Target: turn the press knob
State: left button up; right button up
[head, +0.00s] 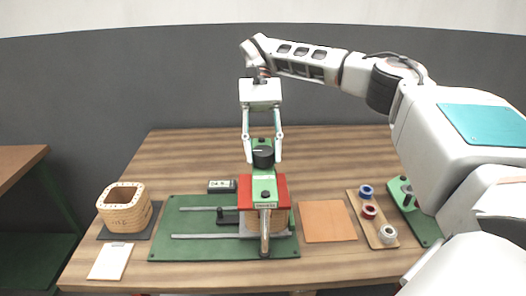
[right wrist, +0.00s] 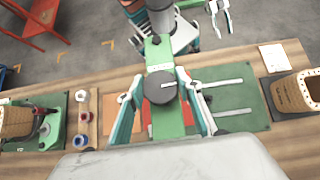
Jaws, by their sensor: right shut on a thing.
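The press knob (head: 263,156) is a dark round knob with a pale pointer line, on the green top arm of the press (head: 265,185). It also shows in the right wrist view (right wrist: 160,87), with the pointer line running from its middle to the right. My right gripper (head: 263,158) reaches down from above with one finger on each side of the knob, shut on it. The press has a red block above a wound coil (head: 281,220) and stands on a green base plate (head: 170,225). My left gripper (right wrist: 222,18) shows in the right wrist view, away from the table, its fingers apart and empty.
A small display box (head: 222,186) lies behind the base plate. An orange sheet (head: 327,221) and a board with several spools (head: 376,225) lie to the right.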

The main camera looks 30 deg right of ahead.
aim_at(263, 150)
jog(key=shift+f, duration=0.1)
jog(key=o, duration=1.1)
jog(key=shift+r, duration=5.1)
